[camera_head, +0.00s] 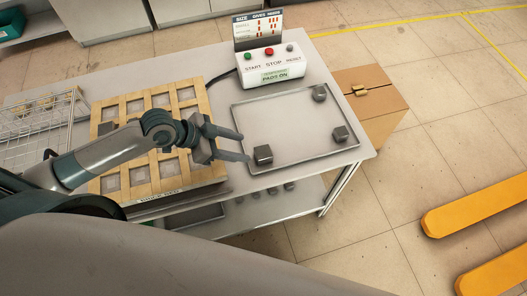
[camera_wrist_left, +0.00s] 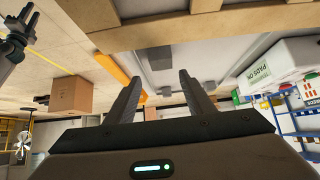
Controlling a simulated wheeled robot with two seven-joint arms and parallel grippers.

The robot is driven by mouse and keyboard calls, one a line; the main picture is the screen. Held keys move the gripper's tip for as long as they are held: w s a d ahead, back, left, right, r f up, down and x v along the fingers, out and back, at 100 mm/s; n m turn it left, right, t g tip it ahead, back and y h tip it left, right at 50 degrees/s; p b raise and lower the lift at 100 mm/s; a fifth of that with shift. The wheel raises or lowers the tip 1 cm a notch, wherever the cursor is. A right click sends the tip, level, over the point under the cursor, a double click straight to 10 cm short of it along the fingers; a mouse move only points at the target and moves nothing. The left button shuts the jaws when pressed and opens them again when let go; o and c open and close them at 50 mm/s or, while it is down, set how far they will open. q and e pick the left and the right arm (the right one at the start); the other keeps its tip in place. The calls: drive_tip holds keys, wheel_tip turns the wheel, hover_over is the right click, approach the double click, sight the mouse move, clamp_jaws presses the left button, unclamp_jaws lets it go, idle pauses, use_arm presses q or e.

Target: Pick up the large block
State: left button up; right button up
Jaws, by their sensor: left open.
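Several metal blocks lie on a shallow grey tray (camera_head: 294,130) on the table. The dark block (camera_head: 263,154) at the tray's near left looks largest, though perspective makes sizes hard to compare. Another block (camera_head: 340,133) sits near the right edge, and a rounder one (camera_head: 319,93) is at the far right corner. My left gripper (camera_head: 246,147) is open and empty, its fingertips just left of the near-left block, over the tray's left edge. In the left wrist view its fingers (camera_wrist_left: 163,83) are apart with nothing gripped. A dark gripper, seemingly my right (camera_wrist_left: 20,35), shows at the upper left; its jaw state is unclear.
A wooden rack (camera_head: 150,150) with several compartments lies under my left arm. A control box (camera_head: 270,67) with buttons and a display stands behind the tray. A wire basket (camera_head: 40,125) is at the left. A cardboard box (camera_head: 372,95) stands right of the table.

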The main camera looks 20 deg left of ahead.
sight(263, 152)
use_arm(q)
drive_tip(key=p+x, duration=0.1)
drive_tip(key=x, duration=0.3)
drive_tip(key=shift+w+d+f, duration=0.2)
drive_tip(key=shift+d, duration=0.1)
drive_tip(key=shift+w+d+f+p, duration=0.2)
drive_tip(key=shift+d+f+p, duration=0.1)
drive_tip(key=shift+f, duration=0.25)
drive_tip(key=shift+p+x, duration=1.25)
drive_tip(key=shift+x, duration=1.3)
drive_tip(key=shift+w+a, duration=0.1)
drive_tip(key=shift+w, duration=0.05)
clamp_jaws()
drive_tip(key=shift+r, duration=0.1)
